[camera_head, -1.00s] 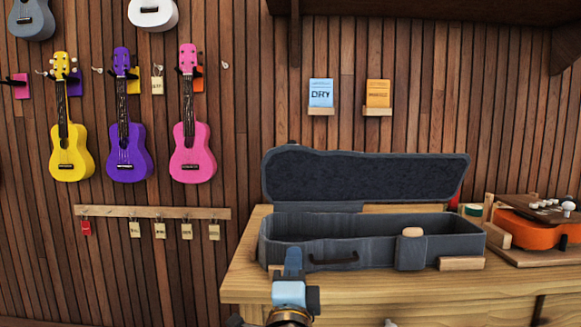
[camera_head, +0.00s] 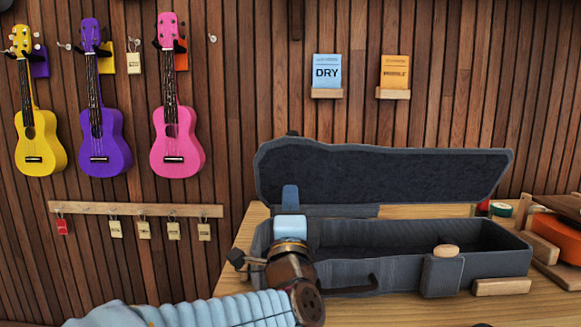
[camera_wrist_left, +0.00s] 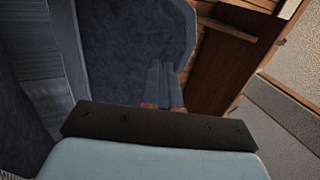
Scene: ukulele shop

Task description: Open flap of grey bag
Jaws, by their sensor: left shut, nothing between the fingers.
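The grey bag (camera_head: 345,272) is a long dark-grey case on the wooden bench. Its flap (camera_head: 380,175) stands raised and leans back, with the dark lining showing. The flap's lining and rounded edge also show in the left wrist view (camera_wrist_left: 125,50). My left gripper (camera_head: 290,196) is shut and empty. In the head view it overlaps the lower left of the flap, above the left end of the bag. Whether it touches the flap I cannot tell. My left wrist hides part of the bag's left end. My right gripper is not in view.
The wooden bench (camera_head: 400,311) holds the bag. A wooden block (camera_head: 501,287) lies at the bag's front right, and an orange ukulele body (camera_head: 560,248) lies at the right. DRY packets (camera_head: 327,72) and ukuleles (camera_head: 178,135) are on the slatted wall behind.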

